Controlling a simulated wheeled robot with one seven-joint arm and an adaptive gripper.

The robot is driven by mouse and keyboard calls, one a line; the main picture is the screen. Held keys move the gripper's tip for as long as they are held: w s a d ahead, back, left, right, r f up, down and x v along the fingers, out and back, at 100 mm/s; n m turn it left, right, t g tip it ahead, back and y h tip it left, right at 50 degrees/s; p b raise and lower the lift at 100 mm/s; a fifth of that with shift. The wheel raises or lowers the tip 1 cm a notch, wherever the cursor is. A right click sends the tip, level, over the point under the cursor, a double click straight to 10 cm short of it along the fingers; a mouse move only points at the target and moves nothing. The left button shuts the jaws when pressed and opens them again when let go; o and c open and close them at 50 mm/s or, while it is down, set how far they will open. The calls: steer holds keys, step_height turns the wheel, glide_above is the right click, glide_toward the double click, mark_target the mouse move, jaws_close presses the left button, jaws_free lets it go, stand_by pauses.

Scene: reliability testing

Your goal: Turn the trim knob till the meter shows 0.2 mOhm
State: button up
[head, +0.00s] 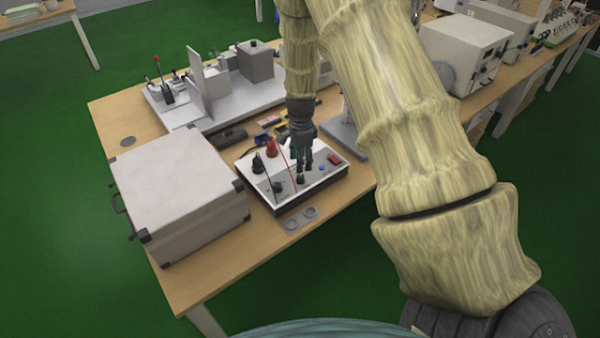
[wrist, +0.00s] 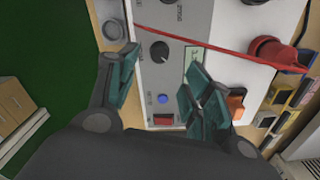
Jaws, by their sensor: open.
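The meter is a white and grey instrument box (head: 258,198) on the wooden table; its grey panel (wrist: 146,85) fills the middle of the wrist view. A black knob (wrist: 160,52) with a white pointer line stands on the panel; I cannot read its label. It also shows in the head view (head: 300,179) below my gripper. A second black knob (wrist: 168,1) is cut off at the top of the wrist view. The display (wrist: 192,66) is partly hidden by a finger, and its reading is unclear. My gripper (wrist: 161,60) is open, its teal fingertips either side of the first knob, apparently apart from it.
A red lead (wrist: 215,48) crosses the panel near the knob, reaching towards a red terminal (wrist: 272,52). A blue button (wrist: 162,99) and red switch (wrist: 163,119) are on the panel. A large grey case (head: 180,190) stands left of the meter.

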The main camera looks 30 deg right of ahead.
mark_target(300, 176)
steer(key=shift+f+p, duration=1.15)
steer(key=shift+f, duration=2.6)
steer(key=c, duration=1.1)
steer(key=shift+o, duration=0.2)
